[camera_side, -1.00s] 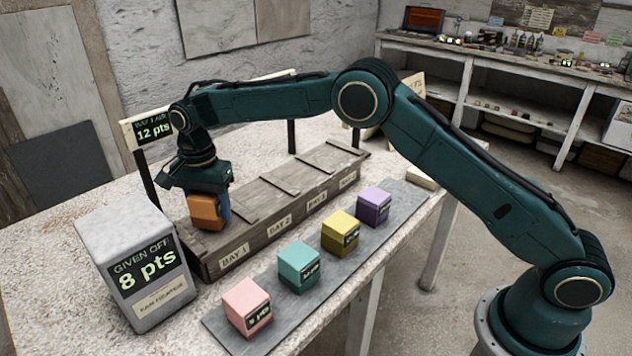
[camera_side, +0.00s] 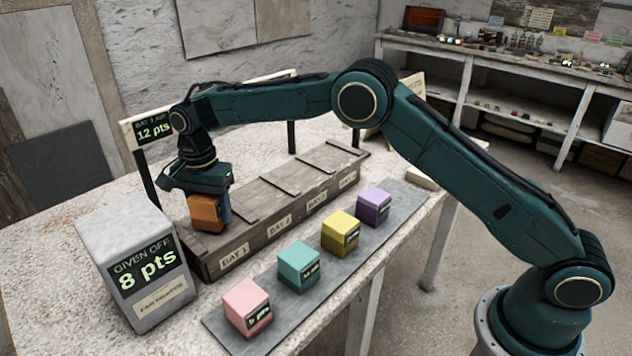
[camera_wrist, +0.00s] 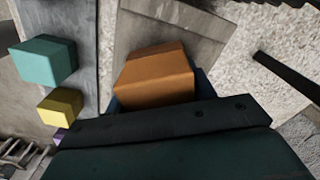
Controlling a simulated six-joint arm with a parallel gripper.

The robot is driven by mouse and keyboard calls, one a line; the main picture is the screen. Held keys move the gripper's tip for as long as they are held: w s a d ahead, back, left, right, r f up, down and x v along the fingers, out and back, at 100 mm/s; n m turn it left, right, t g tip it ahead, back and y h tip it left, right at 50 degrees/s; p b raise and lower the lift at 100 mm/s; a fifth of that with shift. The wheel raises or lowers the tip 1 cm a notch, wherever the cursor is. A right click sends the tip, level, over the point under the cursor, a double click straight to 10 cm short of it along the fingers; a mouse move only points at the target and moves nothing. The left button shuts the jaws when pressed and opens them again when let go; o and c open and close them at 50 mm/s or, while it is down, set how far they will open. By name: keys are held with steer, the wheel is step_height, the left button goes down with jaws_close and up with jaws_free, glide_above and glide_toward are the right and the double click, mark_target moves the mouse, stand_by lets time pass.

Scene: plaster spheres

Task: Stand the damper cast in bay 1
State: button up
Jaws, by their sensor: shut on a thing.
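An orange block (camera_side: 206,213) is held in my gripper (camera_side: 208,208) at the left end of the wooden rack (camera_side: 232,262), at the bay labelled BAY 1. My gripper points down and is shut on it. I cannot tell whether its base touches the bay floor. Pink (camera_side: 247,305), teal (camera_side: 298,265), yellow (camera_side: 340,232) and purple (camera_side: 373,205) blocks stand in a row on a grey strip. Their small displays are hard to read, so I cannot tell which is the damper cast.
A grey box (camera_side: 140,262) reading GIVEN OFF 8 pts stands close to the left of the rack. A sign (camera_side: 152,131) reading 12 pts stands behind bay 1 on a dark post. The other bays look empty. A grey strip (camera_side: 222,328) runs along the table front.

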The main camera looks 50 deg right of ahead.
mark_target(207, 195)
steer(key=shift+f, duration=0.45)
steer(key=o, duration=1.4)
steer(key=shift+c, duration=0.2)
steer(key=shift+f, duration=0.1)
steer(key=shift+r, duration=0.2)
steer(key=shift+r, duration=1.85)
